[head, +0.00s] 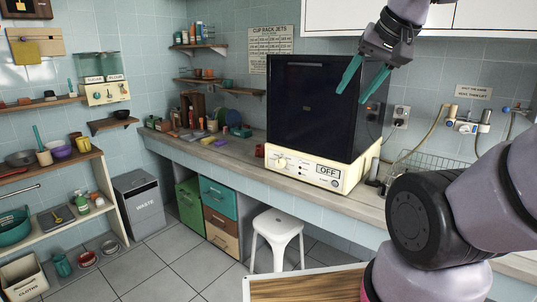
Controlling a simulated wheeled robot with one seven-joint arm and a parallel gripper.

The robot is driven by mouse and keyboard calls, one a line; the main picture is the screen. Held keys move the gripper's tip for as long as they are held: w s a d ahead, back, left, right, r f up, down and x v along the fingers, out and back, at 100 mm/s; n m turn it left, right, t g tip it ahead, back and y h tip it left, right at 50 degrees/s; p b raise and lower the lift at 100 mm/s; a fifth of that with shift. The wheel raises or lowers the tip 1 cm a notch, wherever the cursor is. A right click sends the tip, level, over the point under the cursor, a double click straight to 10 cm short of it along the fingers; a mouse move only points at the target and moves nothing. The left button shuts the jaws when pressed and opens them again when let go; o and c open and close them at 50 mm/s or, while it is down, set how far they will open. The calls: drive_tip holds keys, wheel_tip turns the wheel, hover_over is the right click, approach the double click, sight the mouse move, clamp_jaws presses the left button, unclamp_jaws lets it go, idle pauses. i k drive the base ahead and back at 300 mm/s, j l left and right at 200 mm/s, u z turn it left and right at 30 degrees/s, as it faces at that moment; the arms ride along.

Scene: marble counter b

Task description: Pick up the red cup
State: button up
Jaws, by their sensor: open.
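A small red object (259,150), which looks like the red cup, stands on the counter (232,163) just left of the big dark-fronted machine. It is small in the head view, so its details are hard to make out. My gripper (352,97) has two teal fingers, open and pointing down and left. It appears in front of the machine's upper right, well above the counter and apart from the red object. Nothing is between the fingers.
The dark-fronted machine (312,105) with a cream base fills the counter's middle. Several small items crowd the counter to its left. A wire rack (432,162) and taps are at right. A white stool (277,226) stands below the front edge.

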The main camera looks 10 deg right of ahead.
sight(260, 152)
drive_tip(key=i+j, duration=0.1)
drive_tip(key=j, duration=0.2)
drive_tip(key=i+j+z, duration=0.1)
drive_tip(key=i+j, duration=0.55)
drive_tip(key=i+j+z, duration=0.15)
drive_tip(key=i+j, duration=0.55)
drive_tip(key=i+j+z, duration=0.1)
drive_tip(key=i+j, duration=0.5)
drive_tip(key=j, duration=0.15)
